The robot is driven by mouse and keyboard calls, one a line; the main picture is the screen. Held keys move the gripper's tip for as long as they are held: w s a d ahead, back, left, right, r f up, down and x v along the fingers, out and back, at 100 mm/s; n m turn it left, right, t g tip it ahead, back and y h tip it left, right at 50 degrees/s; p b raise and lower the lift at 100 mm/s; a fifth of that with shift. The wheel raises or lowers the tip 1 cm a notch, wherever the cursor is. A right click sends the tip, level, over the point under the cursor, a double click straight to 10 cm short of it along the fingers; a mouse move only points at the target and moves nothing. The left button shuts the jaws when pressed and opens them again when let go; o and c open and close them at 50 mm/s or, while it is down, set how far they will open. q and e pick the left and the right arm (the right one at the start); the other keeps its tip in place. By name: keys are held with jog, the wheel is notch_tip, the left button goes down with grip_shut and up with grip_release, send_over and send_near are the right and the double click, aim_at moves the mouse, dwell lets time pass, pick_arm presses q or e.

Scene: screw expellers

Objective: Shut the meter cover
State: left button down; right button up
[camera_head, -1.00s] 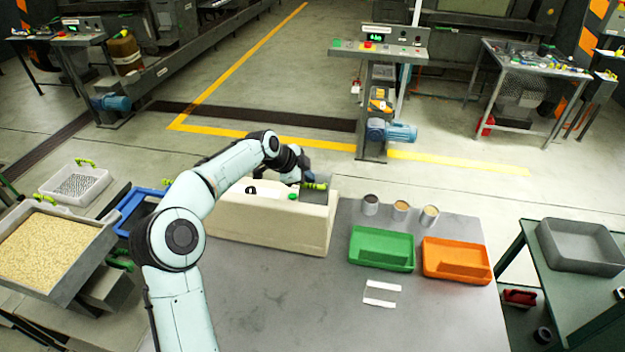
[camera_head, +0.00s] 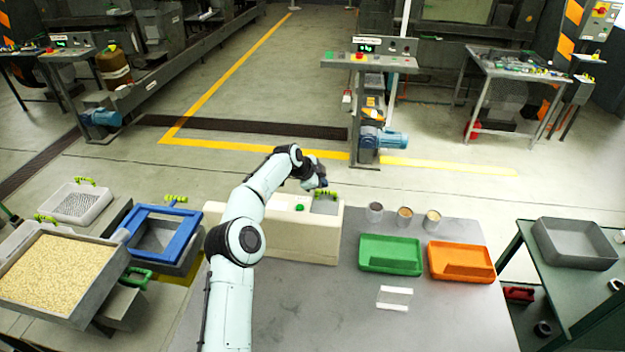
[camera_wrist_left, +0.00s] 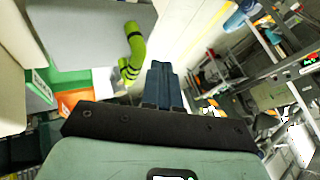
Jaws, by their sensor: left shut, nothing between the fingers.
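The meter is a long cream box (camera_head: 310,246) at the back of the grey table. Its grey cover (camera_head: 323,207) is at the right end of the top, with a yellow-green handle (camera_head: 327,194). The cover looks about level there, but I cannot tell whether it is fully down. In the left wrist view the grey cover (camera_wrist_left: 85,28) and handle (camera_wrist_left: 132,52) lie left of the fingers. My left gripper (camera_head: 322,184) is shut and empty, just above and behind the handle, apart from it in the wrist view (camera_wrist_left: 162,85). My right gripper is not seen.
A green button (camera_head: 299,208) is on the box top. Three small cups (camera_head: 405,216), a green tray (camera_head: 390,256) and an orange tray (camera_head: 460,262) are to the right. A blue-framed sieve (camera_head: 160,230) stands left. The table's front is mostly clear.

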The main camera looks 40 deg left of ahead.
pick_arm(q)
jog(key=shift+w+d+f, duration=0.1)
jog(key=shift+w, duration=0.2)
jog(key=shift+w+a+f+g, duration=0.1)
jog(key=shift+a+f+g, duration=0.1)
jog(key=shift+f+g, duration=0.25)
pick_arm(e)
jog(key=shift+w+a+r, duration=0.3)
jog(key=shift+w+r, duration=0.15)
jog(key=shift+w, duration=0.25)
pick_arm(q)
jog(key=shift+h+p, duration=0.3)
jog(key=v, duration=1.3)
jog(key=shift+r+b, duration=0.2)
jog(key=shift+b, duration=0.25)
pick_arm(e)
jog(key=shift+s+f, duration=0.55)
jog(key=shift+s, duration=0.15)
